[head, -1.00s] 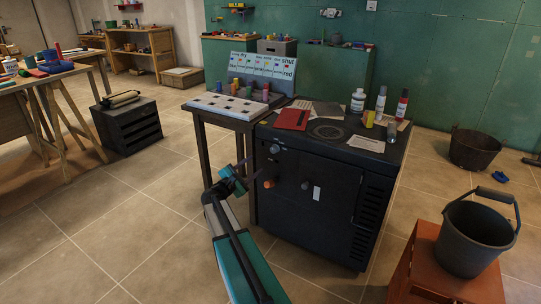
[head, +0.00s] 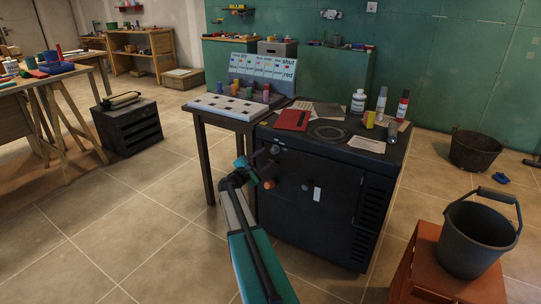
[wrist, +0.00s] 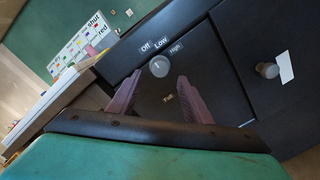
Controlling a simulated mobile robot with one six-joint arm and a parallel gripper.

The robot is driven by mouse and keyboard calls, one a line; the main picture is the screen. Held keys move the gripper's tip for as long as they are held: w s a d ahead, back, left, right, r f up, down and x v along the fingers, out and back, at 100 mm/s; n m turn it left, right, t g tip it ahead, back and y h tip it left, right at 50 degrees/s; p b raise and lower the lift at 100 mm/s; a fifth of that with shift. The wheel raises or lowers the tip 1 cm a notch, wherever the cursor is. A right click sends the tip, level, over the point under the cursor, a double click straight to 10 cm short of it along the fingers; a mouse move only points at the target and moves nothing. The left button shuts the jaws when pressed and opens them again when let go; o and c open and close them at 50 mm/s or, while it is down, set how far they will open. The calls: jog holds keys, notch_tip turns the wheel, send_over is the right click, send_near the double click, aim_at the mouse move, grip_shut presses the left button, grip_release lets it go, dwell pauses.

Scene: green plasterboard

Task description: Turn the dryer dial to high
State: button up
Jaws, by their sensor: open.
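The dryer is a black cabinet (head: 335,215) with a grey dial (wrist: 159,66) on its front. Labels Off, Low and High arc above the dial in the wrist view. A faint pale mark shows on the dial, but I cannot tell surely which label it points at. My gripper (wrist: 160,76) is open, its two purplish fingers on either side of the dial's lower part in the picture. I cannot tell whether they touch it. In the head view my gripper (head: 259,163) is close to the cabinet's upper left front, near the dial (head: 274,150).
Another knob (wrist: 267,69) sits beside a white tag on the front. An orange knob (head: 268,184) is below the dial. A table with a white perforated board (head: 228,107) adjoins on the left. A bucket (head: 475,238) stands on a red-brown stool at right.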

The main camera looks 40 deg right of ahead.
aim_at(272, 152)
jog(key=shift+w+d, duration=0.25)
jog(key=shift+d, duration=1)
jog(key=shift+w+d, duration=0.25)
jog(key=shift+d, duration=1)
jog(key=shift+c, duration=0.4)
jog(key=c, duration=1)
